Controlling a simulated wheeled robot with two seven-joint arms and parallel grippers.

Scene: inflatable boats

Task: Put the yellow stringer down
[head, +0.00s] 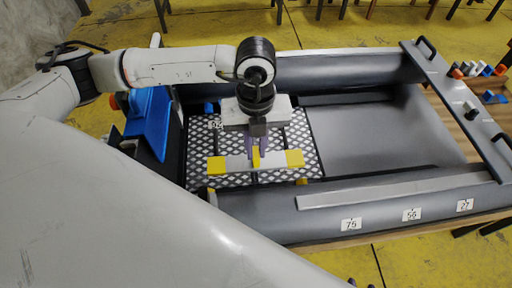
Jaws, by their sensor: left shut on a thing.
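The yellow stringer (294,158) is a short bar with yellow ends, a pale middle and a yellow patch at its centre. My left gripper (256,158) comes down from above and is shut on it near the middle. The stringer lies roughly level over the patterned floor panel (309,165) inside the grey inflatable boat (282,219). Whether it touches the panel is hard to tell. Two tiny dark tips at the bottom edge may belong to my right gripper, but too little shows to be sure.
The boat's grey tubes rise around the panel; labels 75, 56 and 27 mark the near tube. A dark board with handles (455,97) crosses the right end. A blue part (148,122) stands at the left. Small parts lie on the wooden table (498,116) at right.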

